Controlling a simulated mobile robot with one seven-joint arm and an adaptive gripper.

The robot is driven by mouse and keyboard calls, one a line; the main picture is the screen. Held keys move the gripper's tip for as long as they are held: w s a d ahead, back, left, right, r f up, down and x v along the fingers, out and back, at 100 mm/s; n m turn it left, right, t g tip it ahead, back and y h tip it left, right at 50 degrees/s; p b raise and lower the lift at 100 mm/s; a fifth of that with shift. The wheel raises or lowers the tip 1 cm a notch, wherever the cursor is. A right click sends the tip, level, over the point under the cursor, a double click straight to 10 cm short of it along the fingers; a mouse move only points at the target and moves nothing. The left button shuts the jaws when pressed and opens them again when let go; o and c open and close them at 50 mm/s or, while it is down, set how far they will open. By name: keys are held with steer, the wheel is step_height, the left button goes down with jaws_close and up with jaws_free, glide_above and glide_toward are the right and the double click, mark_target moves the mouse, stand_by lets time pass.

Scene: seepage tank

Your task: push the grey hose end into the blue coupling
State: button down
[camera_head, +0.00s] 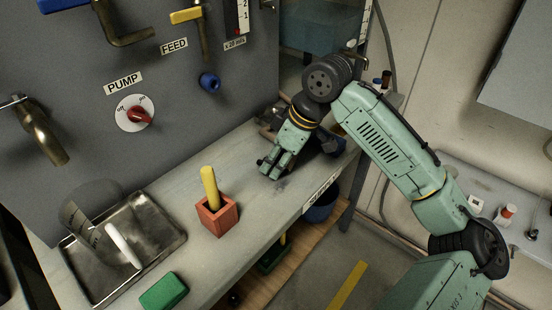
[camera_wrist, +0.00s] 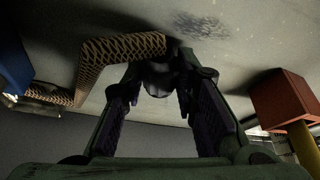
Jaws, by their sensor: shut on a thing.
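The blue coupling (camera_head: 209,82) is a round blue fitting on the dark upright panel, below the FEED label. My gripper (camera_head: 270,168) is low over the bench, to the right of and below the coupling and well apart from it. In the wrist view my gripper (camera_wrist: 160,88) has its fingers closed around a dark grey piece, the hose end (camera_wrist: 159,76). A braided hose (camera_wrist: 115,50) that looks tan in this light runs up to the fingertips from the left. In the head view the fingers hide the hose end.
A red box (camera_head: 223,216) with a yellow stick (camera_head: 209,187) stands left of my gripper. A metal tray (camera_head: 160,222) with a white handled thing and a green block (camera_head: 164,291) are further left. The bench between box and gripper is clear. Valves and taps jut from the panel.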

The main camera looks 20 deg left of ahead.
steer(key=shift+f, duration=0.2)
steer(key=c, duration=1.2)
jaws_free()
steer(key=v, duration=1.2)
